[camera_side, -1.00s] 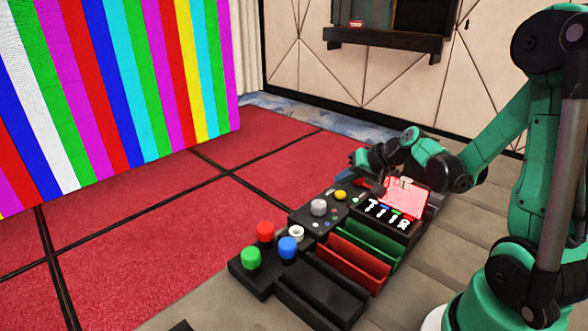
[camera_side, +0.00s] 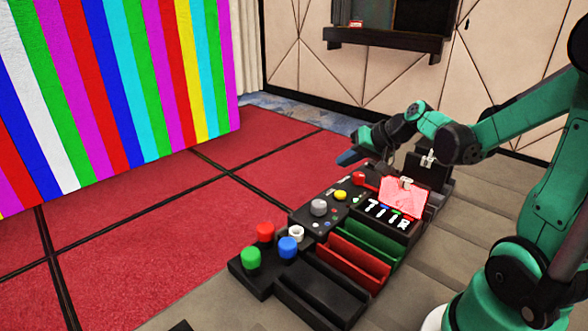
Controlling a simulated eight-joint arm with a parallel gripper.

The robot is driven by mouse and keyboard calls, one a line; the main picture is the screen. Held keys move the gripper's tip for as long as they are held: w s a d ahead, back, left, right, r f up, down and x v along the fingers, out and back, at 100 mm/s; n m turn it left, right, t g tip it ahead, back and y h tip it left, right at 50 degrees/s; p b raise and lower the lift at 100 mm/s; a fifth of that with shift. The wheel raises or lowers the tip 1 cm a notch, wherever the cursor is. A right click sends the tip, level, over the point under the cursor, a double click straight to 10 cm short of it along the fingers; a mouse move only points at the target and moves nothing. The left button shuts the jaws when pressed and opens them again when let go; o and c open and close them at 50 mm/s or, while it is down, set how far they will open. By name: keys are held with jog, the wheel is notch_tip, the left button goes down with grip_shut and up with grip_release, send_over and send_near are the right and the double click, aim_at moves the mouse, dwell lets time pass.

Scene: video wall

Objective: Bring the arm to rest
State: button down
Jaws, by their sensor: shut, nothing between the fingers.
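My green and black arm comes in from the right. Its wrist is raised above the far end of the row of control boxes. My gripper (camera_side: 349,156) is at the left end of the wrist, beyond the red switch (camera_side: 359,178) and apart from the controls. It is small and dark here, and it is shut with nothing in it.
Below it run a panel with a grey knob (camera_side: 319,207) and yellow button (camera_side: 341,195), a lit red screen (camera_side: 402,196), green and red trays (camera_side: 352,262), and a button box (camera_side: 250,278). A striped video wall (camera_side: 110,90) stands left. The red carpet (camera_side: 150,230) is clear.

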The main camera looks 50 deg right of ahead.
jog(key=s+a+r+n+g, duration=0.1)
jog(key=s+a+n, duration=0.2)
jog(key=a, duration=0.4)
jog(key=s+a+r+n+g+h, duration=0.1)
jog(key=a+n, duration=0.3)
jog(key=a, duration=0.4)
jog(key=shift+s+n, duration=0.4)
jog(key=shift+s, duration=0.5)
dwell(0.9)
